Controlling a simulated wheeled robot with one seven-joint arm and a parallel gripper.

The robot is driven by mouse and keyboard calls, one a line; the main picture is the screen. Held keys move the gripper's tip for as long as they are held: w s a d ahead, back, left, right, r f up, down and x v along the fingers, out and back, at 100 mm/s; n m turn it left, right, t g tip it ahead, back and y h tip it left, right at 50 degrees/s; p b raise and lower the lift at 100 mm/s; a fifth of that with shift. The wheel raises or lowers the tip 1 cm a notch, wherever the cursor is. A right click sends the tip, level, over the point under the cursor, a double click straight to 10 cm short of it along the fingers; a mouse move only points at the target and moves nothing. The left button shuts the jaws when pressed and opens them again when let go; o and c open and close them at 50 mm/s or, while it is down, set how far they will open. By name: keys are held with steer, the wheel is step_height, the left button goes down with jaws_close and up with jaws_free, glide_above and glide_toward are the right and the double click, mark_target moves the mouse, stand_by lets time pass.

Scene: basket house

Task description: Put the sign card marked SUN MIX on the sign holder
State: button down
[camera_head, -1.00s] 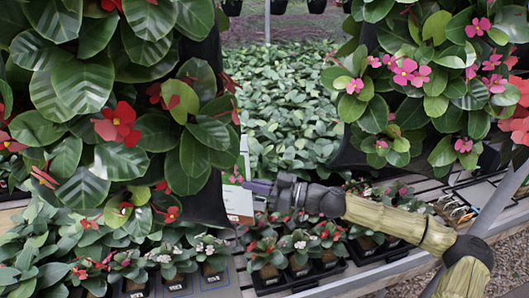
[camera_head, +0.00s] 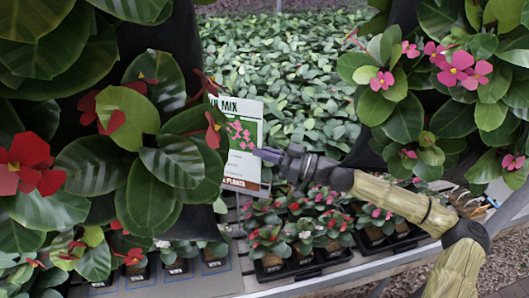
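The sign card (camera_head: 248,112) stands upright left of centre. It is white with a green picture of pink flowers, and the word MIX shows at its top. Leaves and red flowers of the left hanging plant cover its left part. My gripper (camera_head: 262,155) reaches in from the right, and its purple-grey tip meets the card's right side. It appears shut on the card, though the fingertips are small and partly unclear. I cannot make out the sign holder; it may be hidden behind the left plant.
Large hanging plants fill the left (camera_head: 150,150) and upper right (camera_head: 465,80). Black trays of small potted plants (camera_head: 300,235) stand on the grey bench (camera_head: 300,281) below my arm. A dense bed of green plants (camera_head: 285,70) lies behind.

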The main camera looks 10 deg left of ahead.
steer(key=w, duration=0.1)
steer(key=w+p, duration=0.1)
steer(key=w, duration=0.3)
steer(key=shift+w+d+f, duration=0.1)
steer(key=shift+d+f, duration=0.05)
steer(key=shift+f, duration=0.2)
steer(key=shift+d+b, duration=0.1)
steer(key=shift+b, duration=0.25)
steer(key=shift+r, duration=0.1)
stand_by(0.5)
stand_by(0.4)
steer(key=shift+w+b, duration=0.75)
steer(key=shift+f, duration=0.25)
